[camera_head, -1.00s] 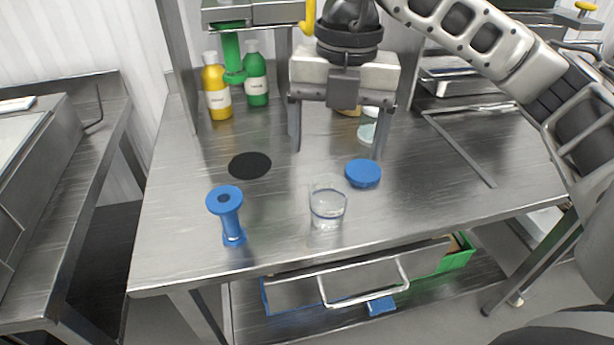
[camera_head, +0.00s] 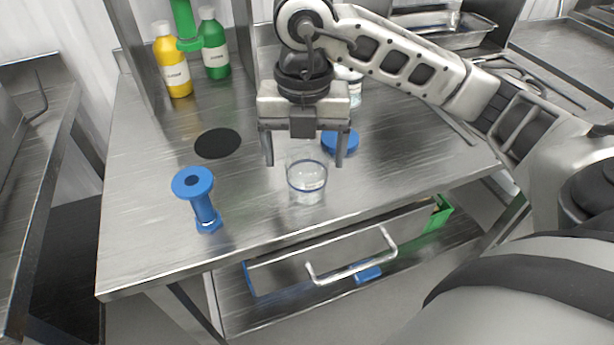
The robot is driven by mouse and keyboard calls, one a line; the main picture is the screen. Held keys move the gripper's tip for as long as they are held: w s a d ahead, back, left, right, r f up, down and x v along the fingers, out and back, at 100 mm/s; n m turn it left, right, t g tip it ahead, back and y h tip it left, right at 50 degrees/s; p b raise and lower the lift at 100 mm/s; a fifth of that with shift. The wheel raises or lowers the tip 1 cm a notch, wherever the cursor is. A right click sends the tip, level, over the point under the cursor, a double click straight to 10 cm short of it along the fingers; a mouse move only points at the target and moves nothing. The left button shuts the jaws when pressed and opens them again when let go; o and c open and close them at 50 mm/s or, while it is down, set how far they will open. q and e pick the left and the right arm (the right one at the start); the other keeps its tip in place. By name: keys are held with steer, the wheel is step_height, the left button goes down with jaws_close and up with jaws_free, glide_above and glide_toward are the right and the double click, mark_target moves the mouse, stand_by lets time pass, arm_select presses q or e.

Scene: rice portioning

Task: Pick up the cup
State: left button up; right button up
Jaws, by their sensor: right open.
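In the picture the fingers lie left and right of the cup's upper part. I cannot tell how far the gripper is above or behind the cup, and nothing is between the jaws that I can see clearly. My left gripper is not in view.
A blue spool-shaped tool (camera_head: 202,205) stands left of the cup. A blue lid (camera_head: 340,143) lies behind it, partly hidden by a finger. A black disc (camera_head: 218,143), a yellow bottle (camera_head: 173,66) and a green bottle (camera_head: 214,50) are farther back. A drawer (camera_head: 340,250) is below.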

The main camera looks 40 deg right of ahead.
mark_target(307, 169)
steer(key=f, duration=0.3)
steer(key=shift+s+d+f, duration=0.15)
steer(key=shift+d+f, duration=0.05)
steer(key=shift+f, duration=0.4)
steer(key=c, duration=1)
steer(key=shift+r, duration=0.15)
